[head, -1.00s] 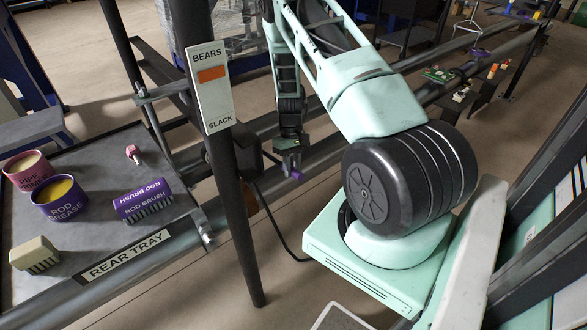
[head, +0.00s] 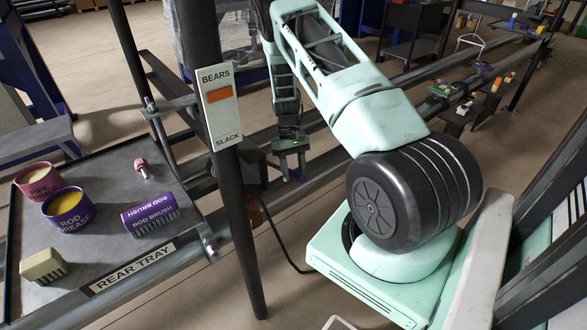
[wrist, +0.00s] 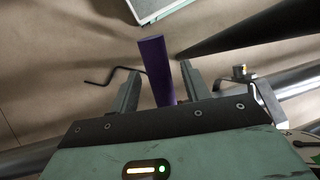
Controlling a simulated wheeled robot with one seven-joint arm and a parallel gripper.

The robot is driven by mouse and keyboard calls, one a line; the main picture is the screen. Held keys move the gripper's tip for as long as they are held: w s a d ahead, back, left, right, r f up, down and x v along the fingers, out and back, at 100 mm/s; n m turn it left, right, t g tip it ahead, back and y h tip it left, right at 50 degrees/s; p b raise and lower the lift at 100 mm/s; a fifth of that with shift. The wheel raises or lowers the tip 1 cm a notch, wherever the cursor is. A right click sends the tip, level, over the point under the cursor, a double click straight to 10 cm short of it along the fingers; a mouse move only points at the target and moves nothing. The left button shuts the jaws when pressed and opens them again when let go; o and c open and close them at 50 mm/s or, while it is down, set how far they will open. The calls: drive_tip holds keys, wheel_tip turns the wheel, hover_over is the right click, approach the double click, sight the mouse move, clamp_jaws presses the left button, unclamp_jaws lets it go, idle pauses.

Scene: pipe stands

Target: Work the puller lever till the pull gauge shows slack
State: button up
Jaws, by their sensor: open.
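The purple puller lever (wrist: 156,72) stands up between the two fingers of my gripper (wrist: 160,80) in the wrist view. The fingers are open, with a gap on both sides of the lever. In the head view my gripper (head: 291,174) hangs below the forearm, right of the dark post, and only a bit of purple lever (head: 297,177) shows at its fingers. The pull gauge (head: 221,115) is a white plate on that post, marked BEARS above and SLACK below. Its orange marker (head: 219,95) sits in the upper part, near BEARS.
A rear tray (head: 100,190) at left holds a rod brush (head: 150,217), a rod grease tub (head: 68,210), a pipe tub (head: 38,182) and a pale brush (head: 44,266). Long pipes run behind my gripper.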

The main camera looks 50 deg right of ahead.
drive_tip(key=b+v, duration=0.2)
drive_tip(key=v, duration=1.5)
drive_tip(key=shift+w+d+r, duration=0.1)
drive_tip(key=shift+r, duration=0.05)
